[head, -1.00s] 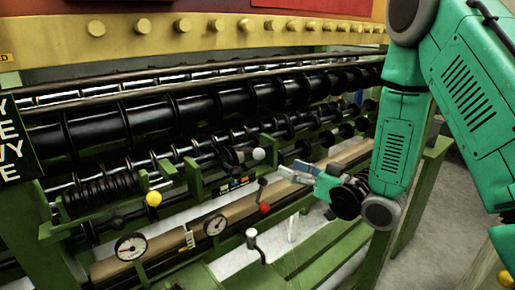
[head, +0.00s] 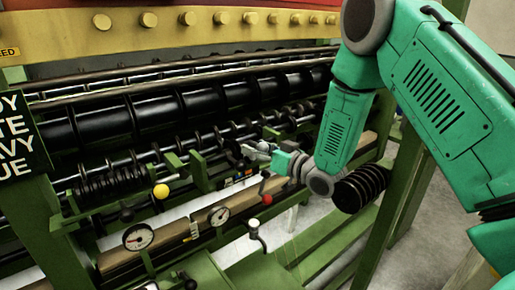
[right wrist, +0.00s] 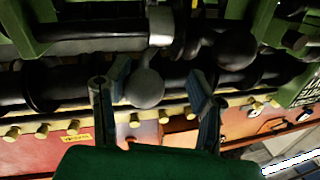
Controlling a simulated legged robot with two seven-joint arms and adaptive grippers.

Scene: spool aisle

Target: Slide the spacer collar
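My right gripper (head: 256,149) reaches in from the right to the front roller shaft of the green machine. In the right wrist view its two fingers (right wrist: 158,78) stand apart, with a grey ball knob (right wrist: 145,88) between them and no clear grip on it. The knob's grey stem (right wrist: 160,27) runs up to a shaft. In the head view the gripper covers most of this knob. I cannot tell for sure which part is the spacer collar; black rings (head: 112,184) sit packed on a shaft at the left. My left gripper is not in view.
A yellow ball knob (head: 161,191), a red knob (head: 267,199) and a white-topped lever (head: 255,229) stand near the gripper. Two gauges (head: 138,237) sit on the front rail. A stack of black discs (head: 360,188) is at the right, below my arm.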

